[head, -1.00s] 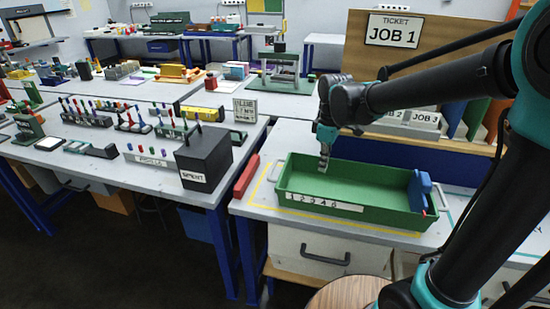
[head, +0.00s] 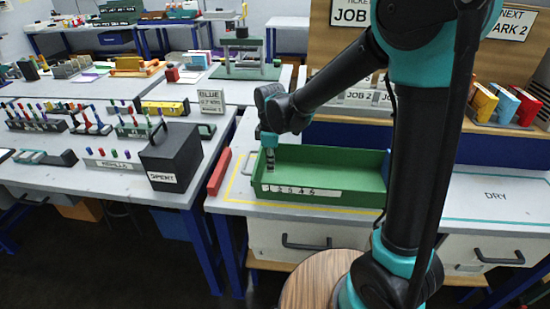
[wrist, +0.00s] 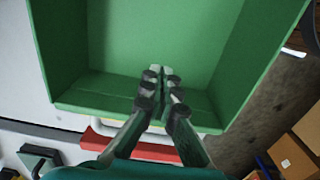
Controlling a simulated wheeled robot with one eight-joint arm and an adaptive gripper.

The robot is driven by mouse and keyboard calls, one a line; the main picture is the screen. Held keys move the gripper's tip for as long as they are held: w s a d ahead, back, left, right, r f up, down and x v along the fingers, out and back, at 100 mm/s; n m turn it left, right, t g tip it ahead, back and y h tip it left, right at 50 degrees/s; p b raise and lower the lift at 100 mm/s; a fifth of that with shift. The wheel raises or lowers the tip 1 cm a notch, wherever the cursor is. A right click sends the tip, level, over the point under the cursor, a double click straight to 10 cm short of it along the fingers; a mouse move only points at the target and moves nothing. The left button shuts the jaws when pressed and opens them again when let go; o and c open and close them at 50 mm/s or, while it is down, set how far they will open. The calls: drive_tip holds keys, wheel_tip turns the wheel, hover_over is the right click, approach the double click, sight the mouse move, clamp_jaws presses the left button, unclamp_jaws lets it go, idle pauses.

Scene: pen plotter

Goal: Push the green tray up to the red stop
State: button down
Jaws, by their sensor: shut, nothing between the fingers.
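The green tray (head: 325,194) lies on the right-hand table with a numbered white strip along its front. My gripper (head: 270,172) is shut and reaches down into the tray near its left end wall. In the wrist view, its fingertips (wrist: 162,75) are together and empty inside the tray (wrist: 85,85). The red stop (head: 219,172) is a bar at the table's left edge, left of the tray. It also shows in the wrist view (wrist: 160,152), partly behind my fingers. A pale handle on the tray's end lies between wall and stop; contact is unclear. My arm hides the tray's right end.
A yellow outline (head: 232,182) surrounds the tray area on the table. A black box (head: 172,158) stands on the neighbouring table, across a gap to the left. Ticket boards and a rack (head: 508,104) stand behind. The marked "DRY" area (head: 500,197) at right is clear.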

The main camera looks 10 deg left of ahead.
drive_tip(key=shift+a, duration=1.2)
drive_tip(key=shift+a, duration=0.1)
drive_tip(key=a, duration=1.3)
drive_tip(key=shift+a, duration=0.2)
